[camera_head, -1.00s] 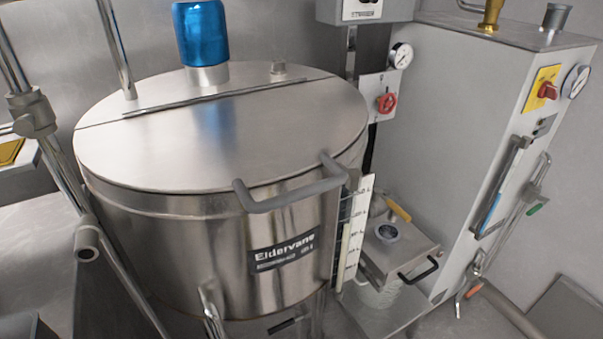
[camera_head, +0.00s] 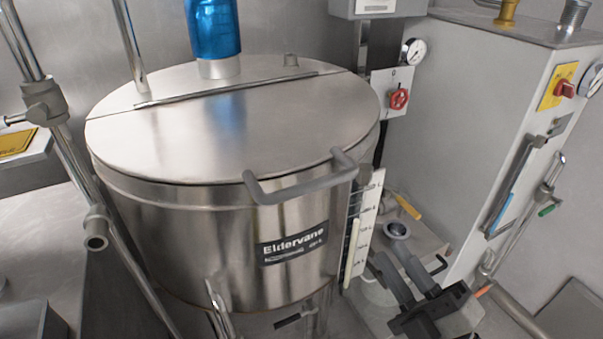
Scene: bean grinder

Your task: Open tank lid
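A large round steel tank (camera_head: 200,245) labelled "Eldervane" fills the left and middle of the view. Its flat steel lid (camera_head: 240,130) lies down flush on the rim, with a hinge line (camera_head: 240,88) across the back. A grey bar handle (camera_head: 300,186) sticks out from the lid's front right edge. My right gripper (camera_head: 386,257) is at the lower right, below and to the right of the handle, clear of it. Its two dark fingers stand apart with nothing seen between them. My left gripper is not in view.
A white level gauge (camera_head: 365,225) stands between the tank and my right gripper. A grey cabinet (camera_head: 470,120) with valves, pipes and a yellow-backed red knob stands at the right. Steel pipes (camera_head: 75,165) run along the left. The space above the lid's front is clear.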

